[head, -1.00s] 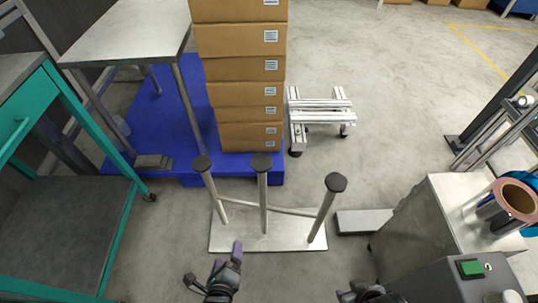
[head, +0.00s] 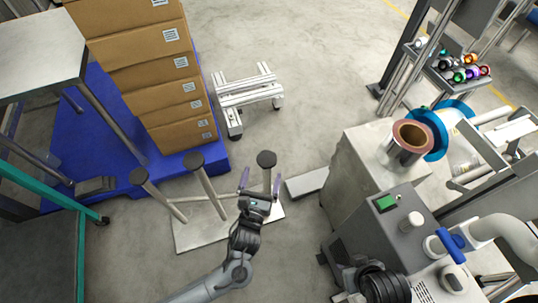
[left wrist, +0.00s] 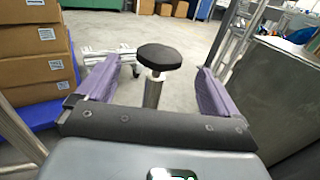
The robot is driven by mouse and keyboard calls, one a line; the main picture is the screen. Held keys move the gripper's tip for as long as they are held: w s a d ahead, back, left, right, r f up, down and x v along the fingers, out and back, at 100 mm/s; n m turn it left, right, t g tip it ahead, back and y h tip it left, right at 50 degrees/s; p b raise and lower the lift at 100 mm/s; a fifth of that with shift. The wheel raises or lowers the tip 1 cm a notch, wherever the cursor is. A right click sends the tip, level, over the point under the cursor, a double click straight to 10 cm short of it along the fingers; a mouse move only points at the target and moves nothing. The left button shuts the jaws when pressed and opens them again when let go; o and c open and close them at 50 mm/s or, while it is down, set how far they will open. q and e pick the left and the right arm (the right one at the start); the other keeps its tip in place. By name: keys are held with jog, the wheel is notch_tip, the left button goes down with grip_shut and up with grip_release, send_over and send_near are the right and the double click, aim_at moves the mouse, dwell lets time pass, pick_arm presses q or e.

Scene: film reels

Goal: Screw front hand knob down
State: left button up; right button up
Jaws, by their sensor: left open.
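Three posts with round black knobs stand on a flat metal plate (head: 200,236) on the floor. The right knob (head: 267,159) is nearest my left gripper (head: 260,182), whose purple fingers are open, one on each side of its post as seen in the head view. In the left wrist view that black knob (left wrist: 160,57) sits on a silver post, between the spread fingers (left wrist: 158,85). It looks a little beyond the fingertips, with no contact visible. The middle knob (head: 194,160) and left knob (head: 139,175) are clear. Only dark parts of my right gripper (head: 380,284) show; its fingers cannot be made out.
Stacked cardboard boxes (head: 160,80) stand on a blue pallet (head: 85,150) at left. A metal cart (head: 246,95) is behind the posts. A metal cabinet (head: 350,180) with a film roll (head: 405,150) and a grey control box with a green switch (head: 386,203) stand right. Floor beyond is open.

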aim_at(268, 155)
pick_arm(q)
jog(key=b+x, duration=0.4)
jog(key=x, duration=0.3)
jog(key=shift+w+d+f, duration=0.1)
jog(key=shift+w, duration=0.25)
jog(key=shift+w+d+b, duration=0.1)
jog(key=shift+w+b, duration=0.25)
jog(key=shift+w, duration=0.1)
jog(key=c, duration=1)
jog(key=shift+o, duration=0.2)
